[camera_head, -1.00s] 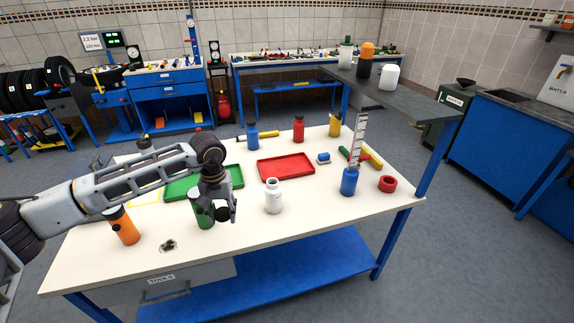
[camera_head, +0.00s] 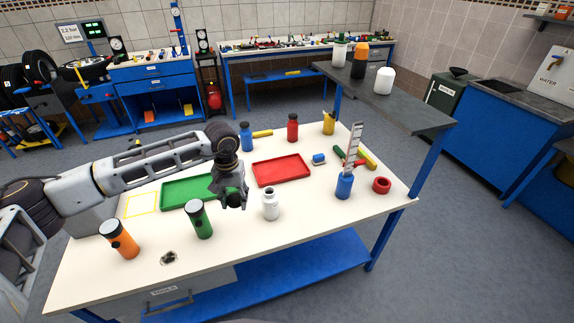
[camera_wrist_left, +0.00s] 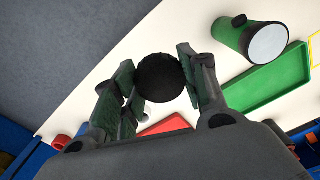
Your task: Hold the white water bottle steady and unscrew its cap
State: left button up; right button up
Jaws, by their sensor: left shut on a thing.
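The white bottle (camera_head: 270,206) stands upright on the white table, and its narrow neck shows with no cap on it. My left gripper (camera_head: 233,202) is just left of the bottle, apart from it, and above the table. In the left wrist view its fingers (camera_wrist_left: 165,80) are closed on a black round cap (camera_wrist_left: 163,78). My right gripper is not in view.
A green bottle (camera_head: 200,219) and an orange bottle (camera_head: 119,240) stand left of my gripper. Behind are a green tray (camera_head: 176,194) and a red tray (camera_head: 282,171). The table front is mostly clear.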

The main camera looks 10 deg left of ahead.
aim_at(270, 199)
jog(key=i+j+z, duration=0.75)
